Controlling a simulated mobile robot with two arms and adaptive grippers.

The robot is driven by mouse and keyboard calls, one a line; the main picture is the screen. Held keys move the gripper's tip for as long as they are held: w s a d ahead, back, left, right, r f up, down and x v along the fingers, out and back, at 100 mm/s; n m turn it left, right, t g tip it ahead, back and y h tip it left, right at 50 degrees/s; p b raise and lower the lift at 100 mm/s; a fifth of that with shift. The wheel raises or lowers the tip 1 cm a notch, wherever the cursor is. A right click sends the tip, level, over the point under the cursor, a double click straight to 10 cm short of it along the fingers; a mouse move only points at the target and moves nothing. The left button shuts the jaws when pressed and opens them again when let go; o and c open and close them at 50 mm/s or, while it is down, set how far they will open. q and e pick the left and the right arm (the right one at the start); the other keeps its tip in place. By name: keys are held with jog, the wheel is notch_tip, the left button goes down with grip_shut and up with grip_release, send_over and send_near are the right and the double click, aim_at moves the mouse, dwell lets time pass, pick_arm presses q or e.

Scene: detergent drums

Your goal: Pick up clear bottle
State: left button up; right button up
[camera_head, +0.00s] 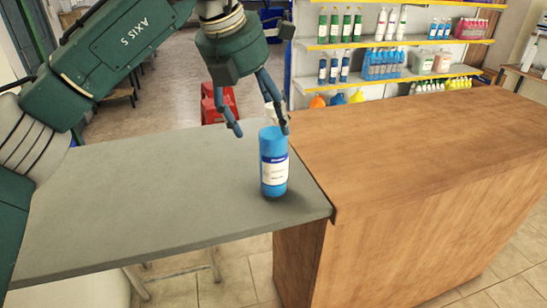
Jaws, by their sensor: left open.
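A pale, whitish thing (269,110) shows just behind the top of the blue bottle. It is mostly hidden, and I cannot tell whether it is a clear bottle. My left gripper (260,128) is open, pointing down, with its fingers spread at the height of the blue bottle's cap. The right finger overlaps the cap in the picture; I cannot tell if they touch. My right gripper is not in view.
A wooden counter (420,135) stands directly right of the grey table, its top bare. Shelves (410,40) with several bottles stand behind it. Red stools (215,100) are on the floor behind the table. The left and middle of the table are clear.

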aim_at(266, 127)
pick_arm(q)
jog(key=x, duration=0.3)
jog(key=shift+f+p, duration=0.1)
jog(key=shift+p, duration=0.2)
jog(key=p+x, duration=0.2)
jog(key=x, duration=0.3)
jog(key=shift+d+p, duration=0.15)
jog(key=shift+p, duration=0.25)
jog(key=shift+w+f, duration=0.15)
jog(key=c, duration=1.6)
